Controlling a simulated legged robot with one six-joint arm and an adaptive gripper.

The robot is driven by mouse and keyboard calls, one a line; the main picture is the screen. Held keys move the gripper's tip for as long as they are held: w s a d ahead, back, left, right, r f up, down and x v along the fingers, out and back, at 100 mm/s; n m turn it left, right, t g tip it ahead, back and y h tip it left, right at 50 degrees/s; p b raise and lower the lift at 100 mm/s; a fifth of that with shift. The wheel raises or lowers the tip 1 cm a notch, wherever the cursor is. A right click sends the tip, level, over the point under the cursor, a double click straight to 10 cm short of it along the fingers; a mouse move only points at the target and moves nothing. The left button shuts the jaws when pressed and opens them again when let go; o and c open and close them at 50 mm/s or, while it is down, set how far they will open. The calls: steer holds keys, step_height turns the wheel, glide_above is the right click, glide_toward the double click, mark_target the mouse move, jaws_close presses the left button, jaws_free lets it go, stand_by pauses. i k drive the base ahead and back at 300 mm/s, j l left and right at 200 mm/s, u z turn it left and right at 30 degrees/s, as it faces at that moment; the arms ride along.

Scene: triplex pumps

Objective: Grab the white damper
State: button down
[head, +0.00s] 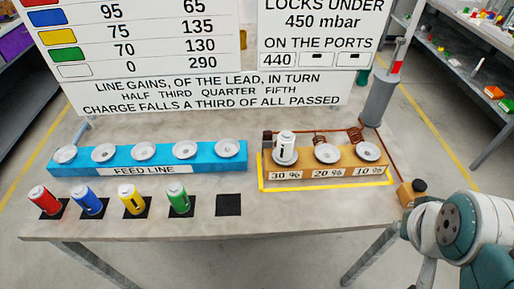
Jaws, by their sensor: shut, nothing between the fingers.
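The white damper (286,146), a small white canister with a dark mark on its side, stands upright on the left port of the tan block (312,173), above the "30 %" label. My gripper's fingers do not show in the head view.
Red (44,199), blue (88,199), yellow (133,199) and green (179,198) canisters stand on black pads; a fifth pad (228,205) is bare. The blue feed line (75,171) has empty cups. A grey cylinder (379,102) and copper pipes stand behind the tan block.

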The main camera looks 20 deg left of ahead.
mark_target(286, 139)
steer(key=u, duration=0.85)
steer(key=i+j+z, duration=0.1)
steer(key=i, duration=0.2)
steer(key=i+j, duration=0.15)
steer(key=i, duration=0.15)
steer(key=l+z, duration=0.05)
